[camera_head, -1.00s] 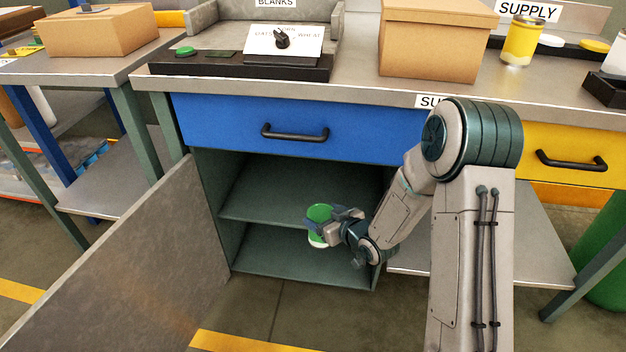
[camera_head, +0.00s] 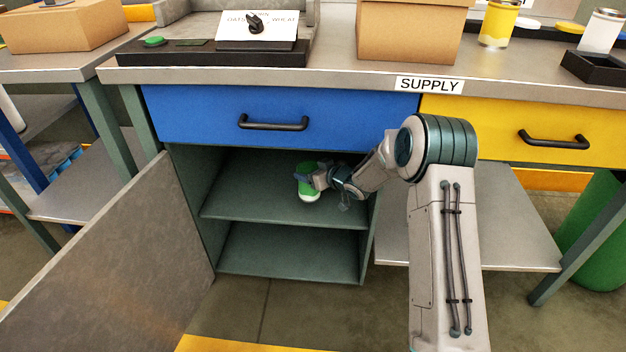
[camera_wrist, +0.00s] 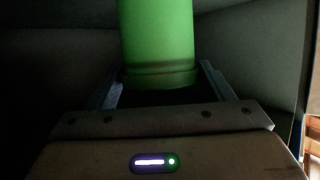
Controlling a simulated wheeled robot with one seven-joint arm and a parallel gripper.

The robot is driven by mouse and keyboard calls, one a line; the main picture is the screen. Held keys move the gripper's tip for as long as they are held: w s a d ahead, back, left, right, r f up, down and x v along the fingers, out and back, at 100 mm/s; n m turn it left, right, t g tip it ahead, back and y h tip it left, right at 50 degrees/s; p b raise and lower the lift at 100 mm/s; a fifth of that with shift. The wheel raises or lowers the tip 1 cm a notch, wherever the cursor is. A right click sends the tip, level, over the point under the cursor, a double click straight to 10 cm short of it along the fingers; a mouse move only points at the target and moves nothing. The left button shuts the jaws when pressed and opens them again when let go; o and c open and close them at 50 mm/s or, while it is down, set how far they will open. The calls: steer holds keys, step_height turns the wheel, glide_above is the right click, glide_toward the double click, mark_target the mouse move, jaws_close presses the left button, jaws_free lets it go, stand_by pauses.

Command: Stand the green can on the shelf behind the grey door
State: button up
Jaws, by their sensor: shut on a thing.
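The green can (camera_head: 307,190) is inside the open cabinet, at the middle shelf (camera_head: 250,203), below the blue drawer. It stands close to upright, with a slight tilt, and its pale bottom end shows. I cannot tell whether it touches the shelf. My gripper (camera_head: 318,178) is shut on the can from the right. In the wrist view the can (camera_wrist: 157,45) is upright between the two fingers (camera_wrist: 157,85) and fills the upper middle. The grey door (camera_head: 110,255) is swung wide open to the left.
The cabinet's right wall (camera_head: 368,225) is close to my forearm. The blue drawer (camera_head: 290,120) is shut just above. The shelf is bare to the left of the can. The lower compartment (camera_head: 285,255) is empty. A yellow drawer (camera_head: 520,130) is at the right.

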steer(key=shift+w, duration=0.5)
steer(key=shift+f+b, duration=1.05)
steer(key=shift+f, duration=0.6)
steer(key=shift+f, duration=0.2)
steer(key=o, duration=1.5)
steer(key=shift+s+d+r, duration=0.15)
steer(key=shift+d+r, duration=0.05)
steer(key=shift+r, duration=0.1)
steer(key=p+v, duration=0.2)
steer(key=v, duration=0.5)
steer(key=shift+s+p, duration=0.1)
steer(key=shift+p, duration=0.25)
